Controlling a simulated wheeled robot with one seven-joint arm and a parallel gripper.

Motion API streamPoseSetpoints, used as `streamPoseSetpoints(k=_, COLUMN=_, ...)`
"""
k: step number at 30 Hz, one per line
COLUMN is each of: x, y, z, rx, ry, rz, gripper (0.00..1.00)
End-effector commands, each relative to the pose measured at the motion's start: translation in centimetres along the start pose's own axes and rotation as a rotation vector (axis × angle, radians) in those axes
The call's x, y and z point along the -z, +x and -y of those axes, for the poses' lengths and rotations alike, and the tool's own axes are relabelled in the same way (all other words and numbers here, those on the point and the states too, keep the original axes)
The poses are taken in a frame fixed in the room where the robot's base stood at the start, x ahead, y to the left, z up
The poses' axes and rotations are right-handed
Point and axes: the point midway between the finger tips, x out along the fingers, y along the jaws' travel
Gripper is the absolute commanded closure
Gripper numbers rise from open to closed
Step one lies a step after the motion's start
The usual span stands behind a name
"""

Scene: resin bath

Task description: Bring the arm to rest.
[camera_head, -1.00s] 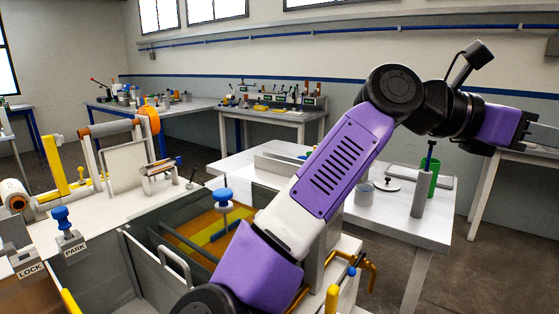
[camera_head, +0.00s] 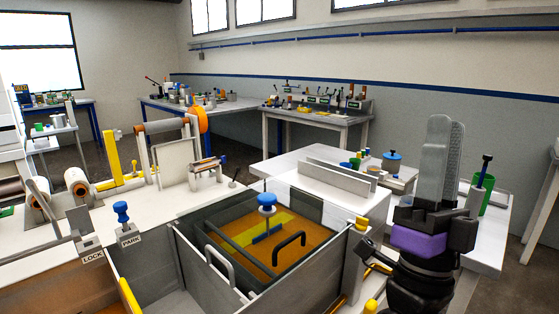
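My gripper (camera_head: 442,125) is at the right of the head view, pointing up, with its grey fingers above a black and purple wrist (camera_head: 418,239). The fingers overlap from this side, so I cannot tell whether they are open or shut. I see no separate object held in it. My arm is folded low at the right, beside the resin bath (camera_head: 290,238); its lower links are cut off by the bottom edge.
A blue-knobbed piece (camera_head: 267,205) and a dark handle (camera_head: 289,248) stand over the amber bath. The white table (camera_head: 300,165) stands behind the bath, with a green cup (camera_head: 487,190) at right.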

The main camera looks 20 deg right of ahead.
Motion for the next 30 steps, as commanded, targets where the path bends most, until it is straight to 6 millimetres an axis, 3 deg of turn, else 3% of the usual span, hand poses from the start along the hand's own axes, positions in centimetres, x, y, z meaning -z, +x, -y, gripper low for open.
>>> streamPoseSetpoints(k=6, x=-3.9, y=-7.6, z=1.4, rx=0.067, ry=-0.140, rz=0.322, gripper=0.70)
streamPoseSetpoints(k=14, x=-5.3, y=-18.1, z=2.2, rx=0.131, ry=-0.268, rz=0.678, gripper=0.70)
streamPoseSetpoints(k=23, x=-2.5, y=-30.0, z=2.9, rx=0.167, ry=-0.349, rz=1.060, gripper=0.70)
streamPoseSetpoints(k=30, x=2.9, y=-37.8, z=4.0, rx=0.142, ry=-0.355, rz=1.331, gripper=0.70)
